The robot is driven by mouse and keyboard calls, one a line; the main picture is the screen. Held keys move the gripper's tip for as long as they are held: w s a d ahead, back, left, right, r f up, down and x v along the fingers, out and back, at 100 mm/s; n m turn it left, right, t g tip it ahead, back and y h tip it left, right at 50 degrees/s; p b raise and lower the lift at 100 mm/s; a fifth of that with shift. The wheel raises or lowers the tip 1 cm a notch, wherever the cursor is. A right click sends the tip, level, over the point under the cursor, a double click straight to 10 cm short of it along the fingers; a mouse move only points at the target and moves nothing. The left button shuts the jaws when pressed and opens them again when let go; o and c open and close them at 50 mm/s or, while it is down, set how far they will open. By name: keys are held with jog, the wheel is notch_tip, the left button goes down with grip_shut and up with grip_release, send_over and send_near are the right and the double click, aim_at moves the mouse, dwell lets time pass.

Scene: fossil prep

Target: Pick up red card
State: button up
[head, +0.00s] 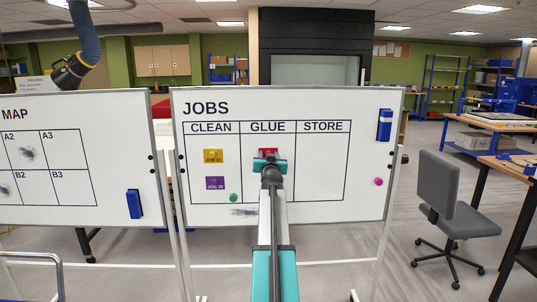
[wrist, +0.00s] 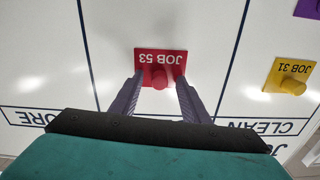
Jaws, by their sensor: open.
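The red card (wrist: 160,60), marked JOB 53, is on the whiteboard in the GLUE column, with a round red knob on its face. In the head view only a bit of the red card (head: 268,152) shows above my gripper. My gripper (wrist: 158,78) is open in front of the board, its two fingers on either side of the red knob. The wrist view does not clearly show whether the fingers touch the knob or card. In the head view my arm covers much of the GLUE column and my gripper (head: 269,163).
The JOBS board (head: 365,180) also holds a yellow card (head: 213,156) and a purple card (head: 215,183) under CLEAN, a green magnet (head: 234,197), a pink magnet (head: 378,181) and a blue eraser (head: 385,125). The MAP board (head: 110,180) stands left; a grey chair (head: 445,195) stands right.

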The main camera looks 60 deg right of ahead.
dwell(0.6)
grip_shut()
jog(key=shift+r, duration=0.1)
notch_tip(320, 180, up, 7)
jog(key=b, duration=0.2)
jog(key=shift+a+b, duration=0.1)
jog(key=shift+b, duration=0.3)
jog(key=b+v, duration=0.4)
jog(key=v, duration=1.5)
jog(key=shift+s+a, duration=0.2)
jog(key=shift+a, duration=0.1)
